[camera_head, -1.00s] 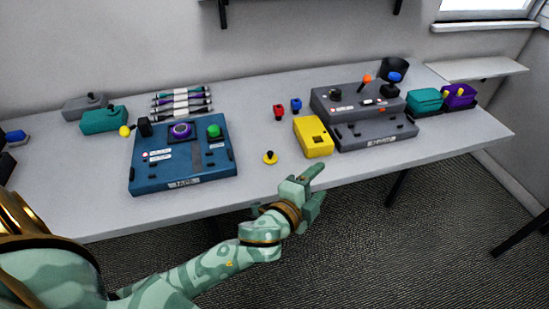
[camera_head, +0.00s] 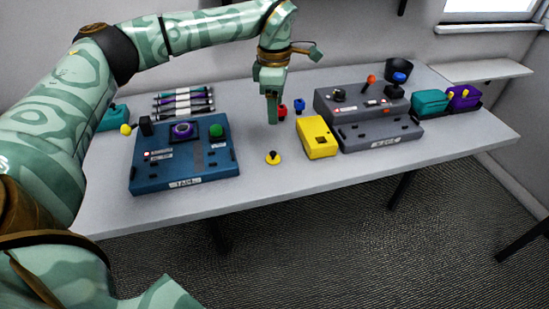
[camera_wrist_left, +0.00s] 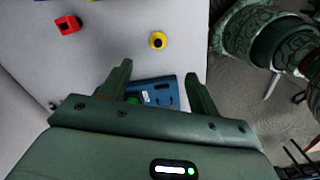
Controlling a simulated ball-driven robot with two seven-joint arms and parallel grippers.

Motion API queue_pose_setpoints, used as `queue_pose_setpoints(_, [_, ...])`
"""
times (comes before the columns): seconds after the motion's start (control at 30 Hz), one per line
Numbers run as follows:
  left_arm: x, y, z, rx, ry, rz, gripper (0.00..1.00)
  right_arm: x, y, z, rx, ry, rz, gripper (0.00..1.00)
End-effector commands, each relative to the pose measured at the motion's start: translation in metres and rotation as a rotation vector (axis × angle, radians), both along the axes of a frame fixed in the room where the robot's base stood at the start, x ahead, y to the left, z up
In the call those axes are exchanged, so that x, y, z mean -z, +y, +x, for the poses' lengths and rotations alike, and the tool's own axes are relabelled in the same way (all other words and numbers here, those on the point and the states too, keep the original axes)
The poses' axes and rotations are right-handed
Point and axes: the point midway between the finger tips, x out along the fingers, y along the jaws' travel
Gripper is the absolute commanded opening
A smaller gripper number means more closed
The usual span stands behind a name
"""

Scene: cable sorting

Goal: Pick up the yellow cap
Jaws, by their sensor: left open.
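The yellow cap (camera_head: 273,158), a small round disc with a dark knob on top, lies near the table's front edge, between the blue box and the yellow box. It also shows in the left wrist view (camera_wrist_left: 157,40), beyond my fingertips. My left gripper (camera_head: 272,120) points down over the table, behind the cap in the head view and apart from it. In the left wrist view its two fingers (camera_wrist_left: 158,70) are spread with nothing held between them. My right gripper is not in view.
The blue box (camera_head: 180,180) with a green button stands left of the cap, the yellow box (camera_head: 322,143) right. Red (camera_head: 282,111) and blue (camera_head: 299,106) small parts are close to my gripper. A grey console (camera_head: 370,125) stands further right. Table around the cap is clear.

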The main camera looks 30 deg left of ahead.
Motion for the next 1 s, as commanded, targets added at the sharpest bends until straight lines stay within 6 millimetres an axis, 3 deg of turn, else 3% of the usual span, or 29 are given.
queue_pose_setpoints(0.07, [0.006, 0.006, -0.001, -0.012, 0.009, 0.017, 0.62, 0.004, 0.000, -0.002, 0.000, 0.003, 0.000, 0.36])
queue_pose_setpoints(0.4, [0.088, 0.005, -0.001, -0.011, 0.012, 0.014, 0.62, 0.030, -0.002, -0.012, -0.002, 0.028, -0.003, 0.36])
queue_pose_setpoints(0.73, [0.116, 0.005, -0.001, -0.011, 0.008, 0.013, 0.62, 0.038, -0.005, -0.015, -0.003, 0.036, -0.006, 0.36])
queue_pose_setpoints(1.0, [0.159, 0.007, -0.001, -0.009, 0.009, 0.013, 0.62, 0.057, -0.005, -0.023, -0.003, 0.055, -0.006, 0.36])
